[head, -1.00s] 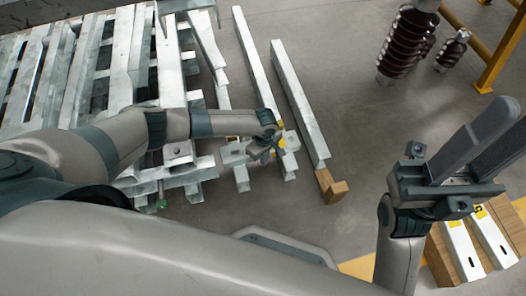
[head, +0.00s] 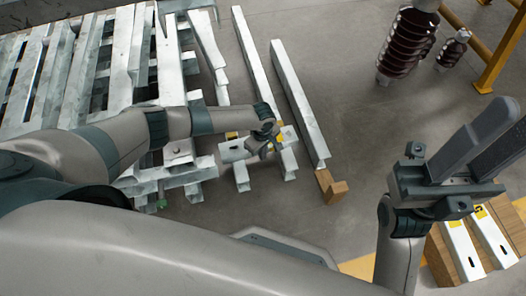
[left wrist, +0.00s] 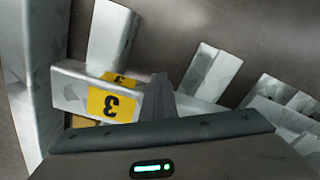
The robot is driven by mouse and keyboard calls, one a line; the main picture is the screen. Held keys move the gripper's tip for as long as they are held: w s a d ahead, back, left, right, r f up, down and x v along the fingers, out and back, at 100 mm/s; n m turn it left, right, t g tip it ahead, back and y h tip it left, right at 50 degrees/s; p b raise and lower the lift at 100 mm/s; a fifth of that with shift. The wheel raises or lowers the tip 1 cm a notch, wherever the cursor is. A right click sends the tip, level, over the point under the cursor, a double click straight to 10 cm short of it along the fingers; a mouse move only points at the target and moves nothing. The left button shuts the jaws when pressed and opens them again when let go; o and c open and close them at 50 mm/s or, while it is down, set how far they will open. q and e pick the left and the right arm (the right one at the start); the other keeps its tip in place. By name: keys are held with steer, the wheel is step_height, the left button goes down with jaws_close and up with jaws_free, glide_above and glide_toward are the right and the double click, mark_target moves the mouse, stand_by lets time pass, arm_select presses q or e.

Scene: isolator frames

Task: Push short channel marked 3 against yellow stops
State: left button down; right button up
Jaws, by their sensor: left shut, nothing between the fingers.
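The short channel (head: 233,152) is a pale galvanised piece lying crosswise over the ends of two long channels. In the left wrist view the short channel (left wrist: 72,88) shows a yellow label with a black 3 (left wrist: 110,103). My left gripper (head: 262,150) is shut and empty, low beside the short channel. In the left wrist view its fingers (left wrist: 158,97) are right by the labelled end; whether they touch it I cannot tell. My right gripper (head: 478,145) is open and empty at the right.
Stacked galvanised steelwork (head: 110,70) fills the left. A long channel (head: 298,100) lies to the right with its end on a wooden block (head: 332,188). Labelled channels (head: 490,235) lie on wood at lower right. Brown insulators (head: 405,45) stand on open floor at the back.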

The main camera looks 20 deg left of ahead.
arm_select(q)
steer(key=shift+w+a, duration=0.4)
steer(key=shift+w, duration=0.15)
steer(key=shift+s+d+p, duration=0.65)
steer(key=shift+s+p, duration=0.2)
steer(key=shift+p, duration=0.2)
